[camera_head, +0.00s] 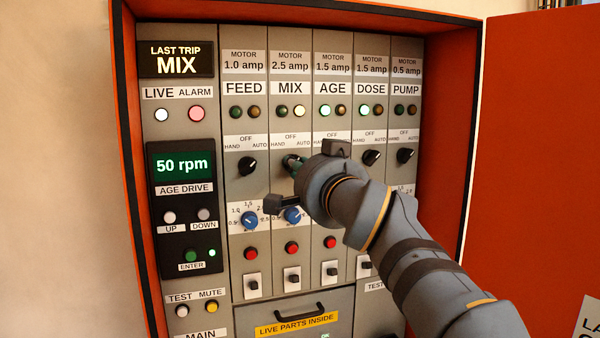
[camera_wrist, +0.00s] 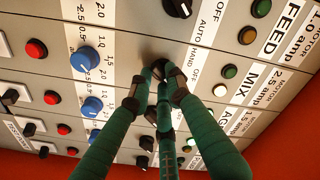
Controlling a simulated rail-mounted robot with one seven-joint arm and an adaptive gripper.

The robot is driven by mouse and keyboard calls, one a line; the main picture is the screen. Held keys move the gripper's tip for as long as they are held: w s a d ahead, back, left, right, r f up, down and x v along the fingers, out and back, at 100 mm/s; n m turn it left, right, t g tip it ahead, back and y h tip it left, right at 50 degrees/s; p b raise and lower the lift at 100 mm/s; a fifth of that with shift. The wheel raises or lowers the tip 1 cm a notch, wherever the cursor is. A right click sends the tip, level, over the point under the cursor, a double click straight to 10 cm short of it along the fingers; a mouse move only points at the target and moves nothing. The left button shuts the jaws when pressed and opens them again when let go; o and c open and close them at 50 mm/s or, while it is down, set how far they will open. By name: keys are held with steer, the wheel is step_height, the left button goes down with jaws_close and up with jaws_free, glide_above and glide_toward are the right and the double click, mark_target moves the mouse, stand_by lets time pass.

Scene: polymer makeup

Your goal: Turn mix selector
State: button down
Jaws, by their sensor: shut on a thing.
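The MIX column (camera_head: 290,88) is the second on the grey panel. Its selector sits under the HAND/OFF/AUTO plate (camera_head: 292,139). My gripper (camera_head: 292,163) reaches in from the lower right and is shut at that selector. In the wrist view my green-sleeved fingers (camera_wrist: 157,85) with black tips close around the spot beside the OFF/HAND marking. The selector is mostly hidden by the fingers, so its pointing direction cannot be told. The MIX left lamp (camera_head: 280,112) is dark and the right lamp (camera_head: 299,111) is lit pale yellow.
Neighbouring selectors are FEED (camera_head: 247,166) on the left, DOSE (camera_head: 371,157) and PUMP (camera_head: 405,155) on the right; AGE is hidden by my arm. Blue dials (camera_head: 250,221) and red buttons (camera_head: 250,254) lie below. The orange cabinet door (camera_head: 540,130) stands open at right.

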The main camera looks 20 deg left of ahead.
steer(key=shift+n+b, duration=1.65)
steer(key=shift+n, duration=1.85)
steer(key=c, duration=1.6)
jaws_free()
steer(key=shift+r, duration=0.1)
steer(key=shift+c, duration=0.2)
steer(key=v, duration=0.7)
steer(key=shift+s+d, duration=0.2)
